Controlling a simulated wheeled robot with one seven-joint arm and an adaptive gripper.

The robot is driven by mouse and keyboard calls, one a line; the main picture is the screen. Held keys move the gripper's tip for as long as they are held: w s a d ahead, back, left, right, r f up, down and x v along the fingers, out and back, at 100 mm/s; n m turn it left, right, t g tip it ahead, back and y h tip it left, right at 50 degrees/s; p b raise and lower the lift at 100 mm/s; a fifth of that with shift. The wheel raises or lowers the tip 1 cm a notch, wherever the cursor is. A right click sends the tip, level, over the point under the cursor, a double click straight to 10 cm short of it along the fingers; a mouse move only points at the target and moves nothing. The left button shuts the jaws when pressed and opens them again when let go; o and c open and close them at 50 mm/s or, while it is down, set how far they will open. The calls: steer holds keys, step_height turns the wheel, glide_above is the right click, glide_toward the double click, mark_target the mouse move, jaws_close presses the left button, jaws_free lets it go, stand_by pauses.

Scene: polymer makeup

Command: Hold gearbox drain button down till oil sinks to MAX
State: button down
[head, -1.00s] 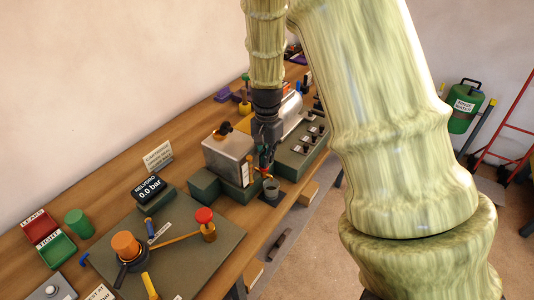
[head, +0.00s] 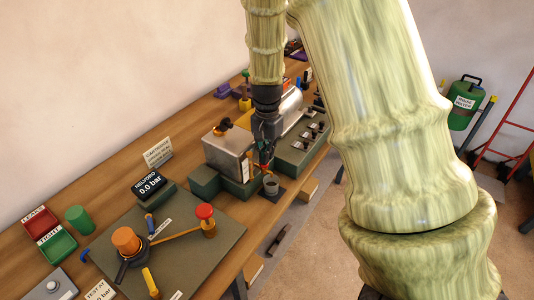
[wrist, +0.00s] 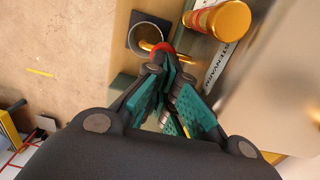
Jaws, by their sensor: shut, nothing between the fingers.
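The gearbox is a metal box (head: 226,152) on a dark green base, left of my gripper in the head view. My gripper (head: 263,158) points down beside its front face. In the wrist view my gripper (wrist: 167,62) is shut and empty, its teal-padded fingertips close together. A red part (wrist: 160,48), possibly the drain button, sits right at the fingertips by a brass spout (wrist: 150,45); I cannot tell contact or whether it is pressed. A grey cup (head: 271,185) stands under the spout. A gold cylinder with a red section (wrist: 222,18) is alongside; oil level and MAX mark are not readable.
A green plate (head: 200,245) with an orange knob (head: 126,240) and a red-topped post (head: 205,212) lies in front. A display (head: 147,184) reads 0.0 bar. Red and green trays (head: 40,217) are at left. A row of switches (head: 311,135) is right of my gripper.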

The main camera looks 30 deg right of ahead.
steer(key=shift+s, duration=0.1)
stand_by(0.3)
step_height(320, 180, up, 14)
steer(key=p, duration=0.1)
steer(key=shift+w+d, duration=0.25)
steer(key=shift+w, duration=0.2)
stand_by(0.4)
steer(key=shift+d, duration=0.1)
stand_by(1.2)
